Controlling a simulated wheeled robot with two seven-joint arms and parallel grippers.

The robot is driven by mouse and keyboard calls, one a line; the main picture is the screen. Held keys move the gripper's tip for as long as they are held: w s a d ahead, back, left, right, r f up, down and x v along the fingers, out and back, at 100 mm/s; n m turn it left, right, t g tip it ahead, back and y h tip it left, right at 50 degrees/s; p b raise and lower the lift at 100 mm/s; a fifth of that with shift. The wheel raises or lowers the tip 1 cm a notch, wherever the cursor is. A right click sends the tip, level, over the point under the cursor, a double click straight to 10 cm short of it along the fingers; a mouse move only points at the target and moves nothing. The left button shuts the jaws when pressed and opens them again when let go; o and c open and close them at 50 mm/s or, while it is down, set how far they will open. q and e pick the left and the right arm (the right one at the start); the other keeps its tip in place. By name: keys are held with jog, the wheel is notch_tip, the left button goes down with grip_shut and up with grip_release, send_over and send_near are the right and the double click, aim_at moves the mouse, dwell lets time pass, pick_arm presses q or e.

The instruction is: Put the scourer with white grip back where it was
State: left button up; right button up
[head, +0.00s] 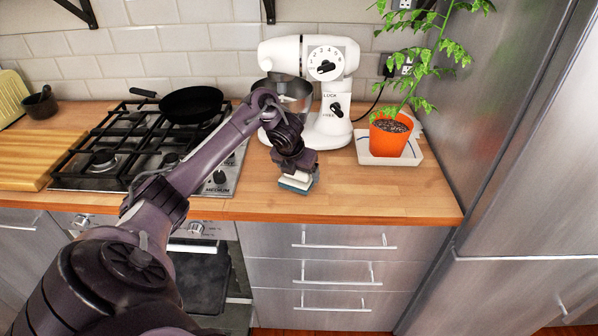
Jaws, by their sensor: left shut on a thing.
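The scourer with white grip (296,183) is at the front part of the wooden counter, right of the stove. Its teal lower part and a pale band show below my gripper. My left gripper (297,166) is shut on the scourer from above, and its fingers hide most of the grip. The scourer is at or just above the counter top; I cannot tell whether it touches. My right gripper is not in view.
A white stand mixer (325,127) stands close behind the gripper. An orange plant pot (389,137) sits on a white tray (366,158) to the right. A gas stove (110,178) with a black pan (190,103) is left. The counter front right (400,200) is clear.

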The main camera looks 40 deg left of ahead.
pick_arm(q)
jog(key=o, duration=0.8)
jog(key=shift+f, duration=0.1)
jog(key=p+v, duration=0.5)
jog(key=v, duration=0.7)
jog(key=shift+w+d, duration=0.1)
